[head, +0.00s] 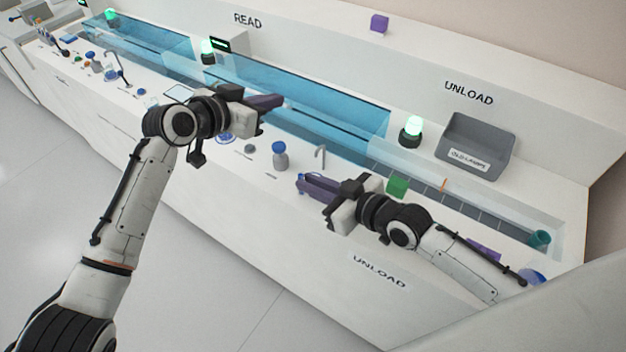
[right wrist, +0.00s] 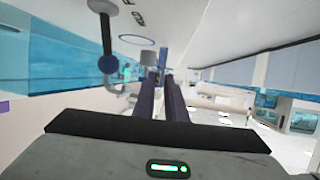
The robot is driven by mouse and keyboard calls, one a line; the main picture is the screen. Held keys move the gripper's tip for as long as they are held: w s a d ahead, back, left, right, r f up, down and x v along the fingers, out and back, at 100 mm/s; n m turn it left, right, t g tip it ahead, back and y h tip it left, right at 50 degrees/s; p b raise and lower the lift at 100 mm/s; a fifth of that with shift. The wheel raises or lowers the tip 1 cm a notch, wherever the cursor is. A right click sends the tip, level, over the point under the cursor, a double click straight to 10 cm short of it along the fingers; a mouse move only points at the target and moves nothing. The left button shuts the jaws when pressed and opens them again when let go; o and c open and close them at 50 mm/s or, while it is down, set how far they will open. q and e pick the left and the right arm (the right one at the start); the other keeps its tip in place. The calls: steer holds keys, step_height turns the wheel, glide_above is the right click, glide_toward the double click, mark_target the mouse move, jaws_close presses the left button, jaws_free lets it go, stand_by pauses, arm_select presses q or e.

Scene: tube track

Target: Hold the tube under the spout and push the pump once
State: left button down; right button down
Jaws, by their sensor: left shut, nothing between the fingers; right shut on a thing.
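My left gripper (head: 279,101) is shut and empty, raised in front of the blue trough. My right gripper (head: 300,184) is low over the counter, shut on the tube (head: 300,177). Only a small bluish part of the tube shows at the fingertips; the fingers hide the rest. The thin grey curved spout (head: 320,155) stands just behind the right fingertips. Whether the tube's mouth is under the spout's end cannot be told. A grey bottle with a blue top (head: 280,155), which looks like the pump, stands left of the spout. The right fingers (right wrist: 163,78) also show in the right wrist view.
A green block (head: 397,187) sits behind my right gripper. A teal cup (head: 540,239) is at the far right. A low grey disc (head: 250,149) lies left of the bottle.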

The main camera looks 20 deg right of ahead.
steer(key=shift+r, duration=0.1)
steer(key=shift+s+a+r, duration=0.2)
steer(key=shift+a+r, duration=0.05)
steer(key=shift+r, duration=0.2)
steer(key=shift+s+a+r, duration=0.2)
steer(key=shift+r, duration=0.2)
steer(key=shift+s+a+r, duration=0.3)
steer(key=shift+a+r, duration=0.05)
steer(key=shift+r, duration=0.35)
steer(key=shift+s+a+r, duration=0.25)
steer(key=shift+a+r, duration=0.15)
steer(key=shift+r, duration=0.3)
steer(key=shift+s+a+r, duration=0.3)
steer(key=shift+a+r, duration=0.05)
steer(key=shift+r, duration=0.35)
